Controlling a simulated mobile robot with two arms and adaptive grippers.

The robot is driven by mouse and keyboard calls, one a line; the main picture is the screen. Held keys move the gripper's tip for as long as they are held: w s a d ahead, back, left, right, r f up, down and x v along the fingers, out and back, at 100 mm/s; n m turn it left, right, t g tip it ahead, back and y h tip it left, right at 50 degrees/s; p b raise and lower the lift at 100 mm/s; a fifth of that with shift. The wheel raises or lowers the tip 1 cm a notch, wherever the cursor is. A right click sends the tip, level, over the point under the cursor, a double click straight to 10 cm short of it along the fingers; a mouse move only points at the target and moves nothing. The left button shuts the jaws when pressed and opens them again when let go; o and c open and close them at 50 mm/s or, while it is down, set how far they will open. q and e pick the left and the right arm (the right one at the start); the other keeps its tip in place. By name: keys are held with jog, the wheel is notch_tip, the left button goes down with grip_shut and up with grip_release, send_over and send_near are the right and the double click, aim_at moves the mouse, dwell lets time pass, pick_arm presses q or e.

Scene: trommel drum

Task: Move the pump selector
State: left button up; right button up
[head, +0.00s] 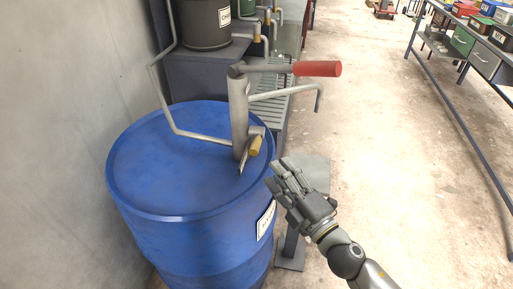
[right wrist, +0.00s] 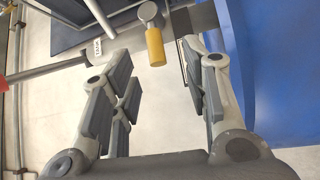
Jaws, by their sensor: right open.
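The pump selector (head: 255,146) is a small yellow-tipped lever low on the grey hand pump (head: 238,115), which stands on top of the blue drum (head: 160,175). In the right wrist view the yellow selector (right wrist: 155,46) shows just beyond the fingertips, roughly between them. My right gripper (head: 278,172) is open and empty, just right of the drum rim and pointing toward the selector. In the right wrist view the fingers of my right gripper (right wrist: 156,66) stand wide apart; contact with the selector is not visible. My left gripper is out of view.
The pump's red handle (head: 318,68) reaches out to the right above my gripper. A bent grey pipe (head: 160,95) hangs over the drum's left side. A dark drum (head: 207,22) stands behind. A bench with bins (head: 482,56) is at right; the floor between is mostly clear.

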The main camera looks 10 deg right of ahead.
aim_at(255, 143)
jog(key=x, duration=0.3)
jog(key=p+x, duration=0.1)
jog(key=x, duration=0.3)
jog(key=r+p+x, duration=0.1)
jog(key=x, duration=0.2)
jog(key=shift+w+a, duration=0.2)
jog(key=shift+a, duration=0.2)
grip_shut()
